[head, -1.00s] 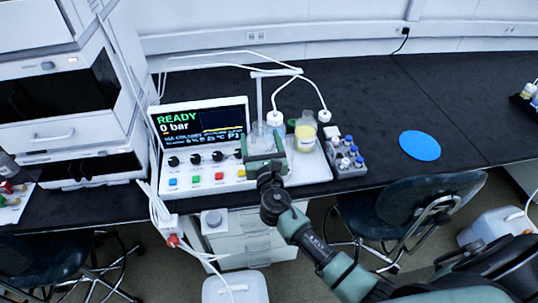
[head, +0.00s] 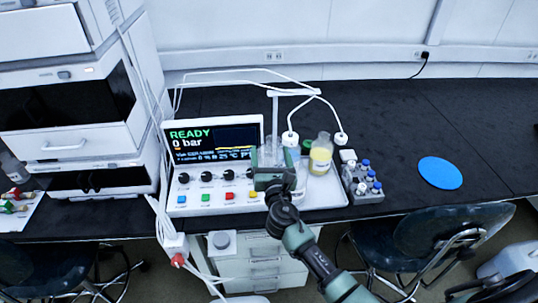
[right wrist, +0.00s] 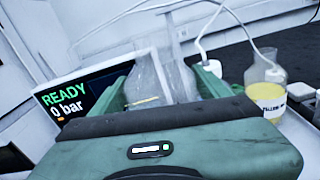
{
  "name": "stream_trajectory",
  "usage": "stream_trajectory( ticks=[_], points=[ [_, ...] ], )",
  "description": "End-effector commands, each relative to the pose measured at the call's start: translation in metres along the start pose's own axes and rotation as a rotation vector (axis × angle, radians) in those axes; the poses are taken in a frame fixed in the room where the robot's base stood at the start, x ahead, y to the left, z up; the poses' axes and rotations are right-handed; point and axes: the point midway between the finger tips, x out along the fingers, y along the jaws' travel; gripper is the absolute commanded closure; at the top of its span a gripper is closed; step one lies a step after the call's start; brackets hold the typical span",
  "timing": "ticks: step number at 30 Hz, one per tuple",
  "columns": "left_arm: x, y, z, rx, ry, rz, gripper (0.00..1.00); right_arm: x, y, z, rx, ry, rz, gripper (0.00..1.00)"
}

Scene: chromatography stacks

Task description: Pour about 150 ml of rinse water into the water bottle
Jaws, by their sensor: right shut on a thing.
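My right gripper (head: 270,160) is in front of the chromatography unit, at the right edge of its screen. It is shut on a clear glass vessel (right wrist: 145,85), which shows between the two green fingers in the right wrist view. A second clear shape (right wrist: 181,78) stands beside or behind it; I cannot tell which is the water bottle. The contents and any water level are hard to make out. A bottle of yellow liquid (head: 320,157) with a label stands right of the gripper, apart from it. My left gripper is not in view.
The unit's screen (head: 213,138) reads READY and 0 bar. White tubes run from a post to white caps (head: 290,138) behind the gripper. A rack of small blue-capped vials (head: 364,180) stands to the right.

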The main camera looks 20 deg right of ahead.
Motion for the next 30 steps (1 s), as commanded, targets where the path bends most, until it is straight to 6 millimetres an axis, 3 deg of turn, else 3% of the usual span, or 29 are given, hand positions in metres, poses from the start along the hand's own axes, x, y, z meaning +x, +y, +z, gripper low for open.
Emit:
stream_trajectory(
  ticks=[7, 14, 30],
  points=[
    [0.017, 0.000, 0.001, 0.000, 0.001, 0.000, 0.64, 0.001, -0.006, -0.011, 0.067, -0.001, 0.001, 0.96],
    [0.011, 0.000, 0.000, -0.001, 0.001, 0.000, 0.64, 0.001, -0.012, 0.004, 0.244, 0.011, 0.002, 0.96],
    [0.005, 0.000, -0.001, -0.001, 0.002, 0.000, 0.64, 0.001, -0.015, 0.007, 0.296, 0.015, 0.002, 0.96]
  ],
)
